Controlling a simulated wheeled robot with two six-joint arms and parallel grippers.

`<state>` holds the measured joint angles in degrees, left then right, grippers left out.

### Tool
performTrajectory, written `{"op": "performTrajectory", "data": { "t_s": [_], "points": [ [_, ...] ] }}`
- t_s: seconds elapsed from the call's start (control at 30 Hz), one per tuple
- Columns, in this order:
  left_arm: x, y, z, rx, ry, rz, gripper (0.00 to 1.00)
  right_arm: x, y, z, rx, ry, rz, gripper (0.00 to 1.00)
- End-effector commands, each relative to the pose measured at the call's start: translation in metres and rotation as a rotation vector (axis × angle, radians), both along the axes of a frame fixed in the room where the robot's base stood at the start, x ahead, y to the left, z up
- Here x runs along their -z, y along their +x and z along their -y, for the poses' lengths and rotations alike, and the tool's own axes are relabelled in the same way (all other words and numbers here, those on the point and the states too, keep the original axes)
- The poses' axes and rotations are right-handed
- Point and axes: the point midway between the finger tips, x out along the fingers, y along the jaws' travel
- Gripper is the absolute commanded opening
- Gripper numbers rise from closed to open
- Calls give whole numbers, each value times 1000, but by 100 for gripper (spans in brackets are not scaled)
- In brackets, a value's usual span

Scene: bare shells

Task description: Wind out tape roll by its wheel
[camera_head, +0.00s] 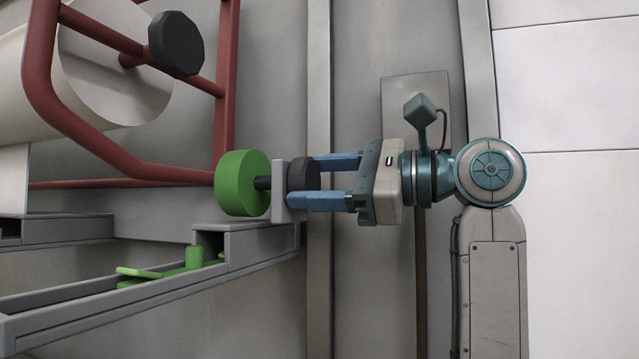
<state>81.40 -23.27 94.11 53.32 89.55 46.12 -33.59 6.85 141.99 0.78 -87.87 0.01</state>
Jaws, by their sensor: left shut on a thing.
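A green tape roll (238,183) sits on a short dark shaft beside a grey upright bracket (279,192). On the bracket's other side is a dark round wheel (302,172), in line with the roll. My left gripper (308,181) reaches to it from the right with two blue fingers, one above and one below. It is shut on the wheel. The fingers hide part of the wheel's rim. My right gripper is not in view.
A grey tray (150,296) below the roll holds several green pieces (194,257). A dark red tube frame (112,165) with a large pale roll (105,75) and a black knob (176,44) stands at upper left. A grey panel wall lies behind.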

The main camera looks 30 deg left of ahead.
Motion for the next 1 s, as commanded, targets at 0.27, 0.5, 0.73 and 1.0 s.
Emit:
{"op": "performTrajectory", "data": {
  "t_s": [0.27, 0.5, 0.73, 1.0],
  "points": [
    [1, 0, 0, 0, 62, 253, 35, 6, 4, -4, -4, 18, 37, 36],
    [1, 0, 0, 0, 115, 473, 35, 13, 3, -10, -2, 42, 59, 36],
    [1, -1, 0, 0, 160, 662, 35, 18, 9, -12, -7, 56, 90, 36],
    [2, -1, 0, -1, 196, 815, 35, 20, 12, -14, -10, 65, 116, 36]
  ]
}}
